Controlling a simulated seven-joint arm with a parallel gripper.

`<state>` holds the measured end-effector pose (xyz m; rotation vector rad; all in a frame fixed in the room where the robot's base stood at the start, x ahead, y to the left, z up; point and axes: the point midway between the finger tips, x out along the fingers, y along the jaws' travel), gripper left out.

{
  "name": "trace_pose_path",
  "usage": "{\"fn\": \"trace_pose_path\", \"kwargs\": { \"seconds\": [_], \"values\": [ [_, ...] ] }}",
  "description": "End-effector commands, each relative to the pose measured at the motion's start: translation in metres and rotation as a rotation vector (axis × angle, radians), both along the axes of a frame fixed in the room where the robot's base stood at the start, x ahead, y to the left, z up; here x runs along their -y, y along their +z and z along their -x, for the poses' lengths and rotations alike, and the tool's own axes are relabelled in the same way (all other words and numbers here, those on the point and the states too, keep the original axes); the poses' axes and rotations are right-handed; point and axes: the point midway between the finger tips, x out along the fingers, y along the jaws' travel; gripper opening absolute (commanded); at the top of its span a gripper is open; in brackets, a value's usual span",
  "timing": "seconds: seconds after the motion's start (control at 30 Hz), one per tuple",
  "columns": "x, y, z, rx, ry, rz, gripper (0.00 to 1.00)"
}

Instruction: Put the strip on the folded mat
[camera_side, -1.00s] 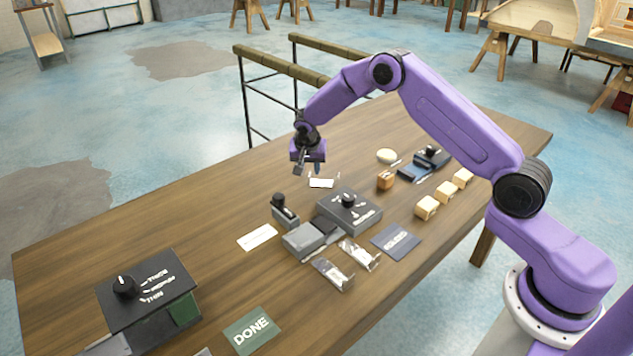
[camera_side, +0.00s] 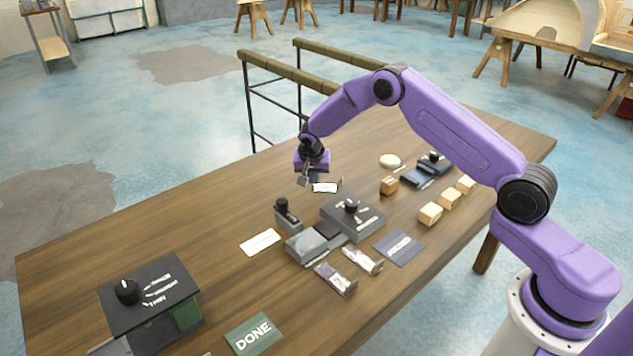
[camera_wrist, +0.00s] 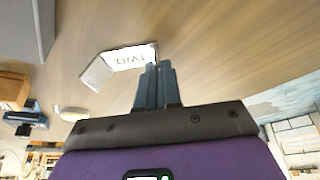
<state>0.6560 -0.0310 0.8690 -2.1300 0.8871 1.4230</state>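My gripper (camera_side: 312,181) is low over the back of the table, just behind a white card. In the wrist view my gripper's fingers (camera_wrist: 157,72) are together with nothing visible between them. The white card (camera_side: 325,188) stands on the wood close to the fingers. In the wrist view this card (camera_wrist: 130,58) has upside-down lettering that seems to read TWO. I cannot tell for certain which thing is the strip; two narrow clear packets (camera_side: 335,279) lie at the front. A flat dark blue mat (camera_side: 398,248) lies right of them. No fold is clear on it.
Grey boxes with black knobs (camera_side: 352,212) stand mid-table, beside a black-topped post (camera_side: 287,214). Wooden blocks (camera_side: 450,198) line the right side. A green DONE mat (camera_side: 254,334) and a large knob box (camera_side: 150,290) are front left. The back left tabletop is clear.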

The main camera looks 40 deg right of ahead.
Motion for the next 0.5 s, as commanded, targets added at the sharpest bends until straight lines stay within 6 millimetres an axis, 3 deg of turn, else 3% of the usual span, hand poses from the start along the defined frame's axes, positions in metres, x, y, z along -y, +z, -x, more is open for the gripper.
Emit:
{"fn": "trace_pose_path", "kwargs": {
  "seconds": [0.17,0.37,0.5],
  "values": [
    [0.0,0.008,0.0,0.001,-0.001,0.0,0.0],
    [0.0,0.034,0.0,0.003,-0.001,0.0,0.0],
    [-0.001,0.052,0.017,0.002,0.001,-0.001,0.0]
  ]
}}
